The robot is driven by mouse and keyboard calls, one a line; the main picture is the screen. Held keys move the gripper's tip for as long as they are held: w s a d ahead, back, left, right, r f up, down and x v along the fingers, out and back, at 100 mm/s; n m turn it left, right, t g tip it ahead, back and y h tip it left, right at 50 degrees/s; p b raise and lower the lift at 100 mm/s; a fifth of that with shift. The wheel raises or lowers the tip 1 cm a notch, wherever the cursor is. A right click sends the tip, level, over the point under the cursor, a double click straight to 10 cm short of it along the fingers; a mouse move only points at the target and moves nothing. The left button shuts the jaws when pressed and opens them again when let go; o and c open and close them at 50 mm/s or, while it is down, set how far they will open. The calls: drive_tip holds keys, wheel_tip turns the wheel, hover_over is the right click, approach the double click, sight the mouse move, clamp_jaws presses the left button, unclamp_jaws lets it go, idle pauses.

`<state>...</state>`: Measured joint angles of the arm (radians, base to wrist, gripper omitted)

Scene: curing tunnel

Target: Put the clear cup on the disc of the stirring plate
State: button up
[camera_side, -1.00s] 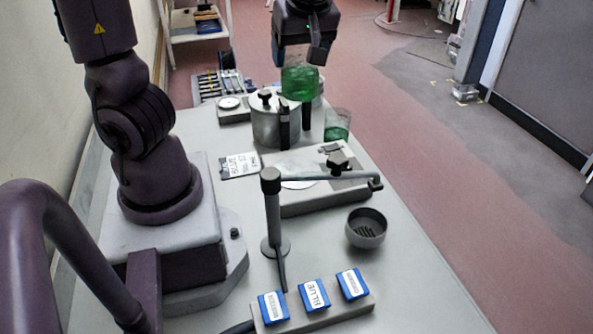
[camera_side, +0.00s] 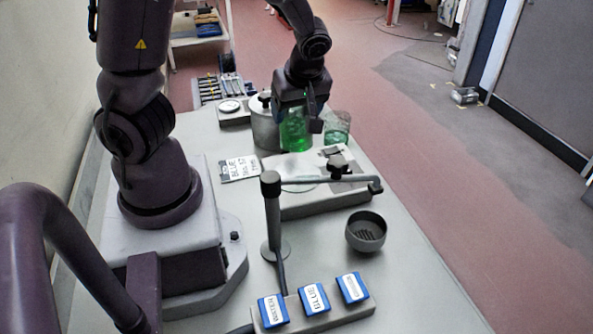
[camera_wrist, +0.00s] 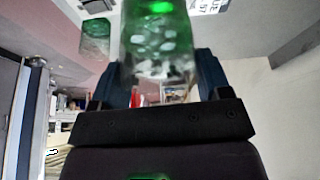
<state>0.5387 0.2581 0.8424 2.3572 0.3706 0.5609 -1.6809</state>
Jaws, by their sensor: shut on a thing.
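My gripper (camera_side: 297,116) is shut on a see-through, green-tinted cup (camera_side: 296,137), which hangs upright below it. The held cup also shows between the fingers in the wrist view (camera_wrist: 158,42). The stirring plate (camera_side: 318,205) is a grey box nearer the side camera, with a pale disc (camera_side: 300,186) on top. The held cup is behind the disc in the side view, apart from it; its exact height is hard to tell. A second see-through greenish cup (camera_side: 338,127) stands just right of the held one, also visible in the wrist view (camera_wrist: 95,38).
A metal pot (camera_side: 265,128) is behind left, a label card (camera_side: 238,168) left, a grey bowl (camera_side: 366,230) right, and a blue-button box (camera_side: 315,312) in front.

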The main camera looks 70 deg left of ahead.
sight(296, 143)
drive_tip(key=shift+f, duration=4.1)
drive_tip(key=shift+f, duration=0.15)
drive_tip(key=o, duration=1.1)
